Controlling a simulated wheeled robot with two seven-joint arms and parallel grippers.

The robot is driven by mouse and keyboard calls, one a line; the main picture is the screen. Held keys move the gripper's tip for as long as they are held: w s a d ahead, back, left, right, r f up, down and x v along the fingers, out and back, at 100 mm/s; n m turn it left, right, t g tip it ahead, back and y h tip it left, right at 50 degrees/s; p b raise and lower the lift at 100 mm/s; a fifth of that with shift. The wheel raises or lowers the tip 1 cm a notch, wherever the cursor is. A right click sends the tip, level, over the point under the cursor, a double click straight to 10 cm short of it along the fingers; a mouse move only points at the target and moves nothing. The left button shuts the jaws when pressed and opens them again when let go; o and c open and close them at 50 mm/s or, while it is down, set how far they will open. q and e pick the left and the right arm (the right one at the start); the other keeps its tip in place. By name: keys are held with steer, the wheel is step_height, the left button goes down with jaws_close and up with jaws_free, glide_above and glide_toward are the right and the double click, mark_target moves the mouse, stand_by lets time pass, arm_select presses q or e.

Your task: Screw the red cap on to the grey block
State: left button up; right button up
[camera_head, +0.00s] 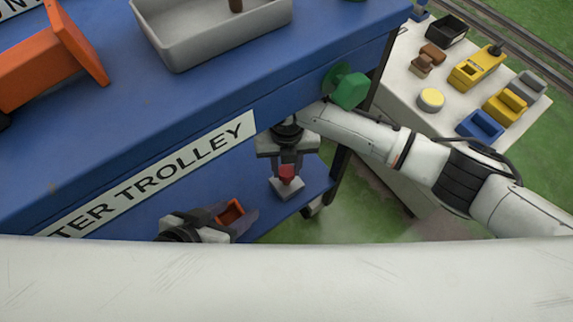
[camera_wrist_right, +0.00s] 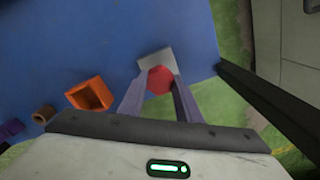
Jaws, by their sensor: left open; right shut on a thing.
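The red cap (camera_head: 287,172) is between the fingertips of my right gripper (camera_head: 287,168), which is shut on it. The grey block (camera_head: 287,189) stands on the trolley's lower blue shelf, directly under the cap. In the right wrist view the cap (camera_wrist_right: 160,80) overlaps the near side of the grey block (camera_wrist_right: 155,61); I cannot tell whether it is threaded on. My left gripper (camera_head: 232,219) is open, low at the lower shelf's front, beside an orange open box (camera_head: 231,211) and away from the block.
The orange box (camera_wrist_right: 91,94) and a small brown hollow piece (camera_wrist_right: 43,114) also show in the right wrist view. Overhead, the trolley's upper deck (camera_head: 150,120) carries a grey tray (camera_head: 175,50). A green knob (camera_head: 349,88) juts out near my right arm. A pale side table (camera_head: 400,75) holds several items.

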steer(key=shift+f+b, duration=0.5)
steer(key=shift+f, duration=0.5)
stand_by(0.5)
stand_by(0.3)
steer(key=shift+f, duration=0.2)
steer(key=shift+f+b, duration=0.55)
steer(key=shift+o, duration=1.2)
steer(key=shift+c, duration=1.4)
steer(key=shift+s+m+p, duration=0.1)
steer(key=shift+m+p, duration=1.45)
steer(key=shift+m, duration=0.35)
steer(key=shift+m+p, duration=0.5)
steer(key=shift+m, duration=0.6)
